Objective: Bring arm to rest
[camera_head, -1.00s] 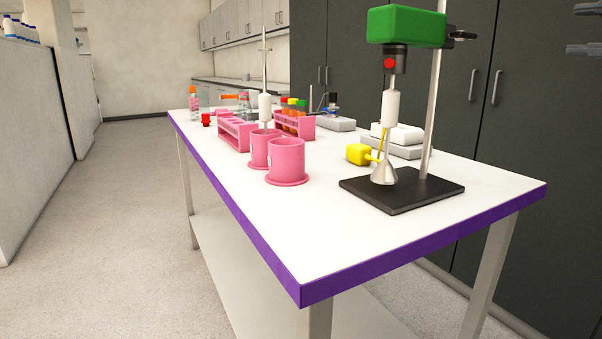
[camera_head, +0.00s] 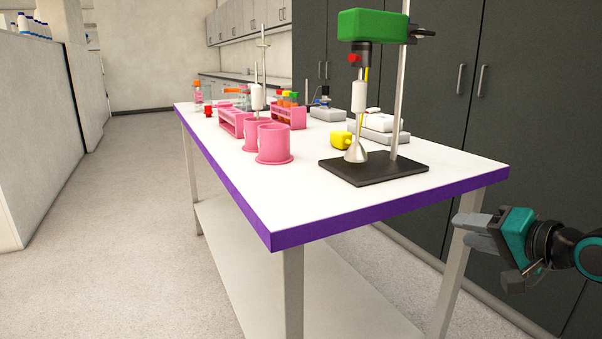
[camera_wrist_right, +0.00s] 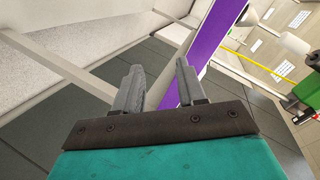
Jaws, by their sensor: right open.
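My right gripper (camera_head: 474,231) comes in from the right edge of the head view, in front of the near right part of the table and just below its purple edge. In the right wrist view its two grey fingers (camera_wrist_right: 160,85) stand apart with nothing between them. The table's purple edge (camera_wrist_right: 207,50) shows beyond the fingers there. My left gripper is not in view.
The white table (camera_head: 330,200) holds a homogenizer with a green head (camera_head: 372,25) on a black base (camera_head: 373,169). Two pink cups (camera_head: 273,143), pink tube racks (camera_head: 290,117) and a yellow piece (camera_head: 340,139) stand behind. Dark cabinets (camera_head: 520,120) line the right side. The floor left of the table is clear.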

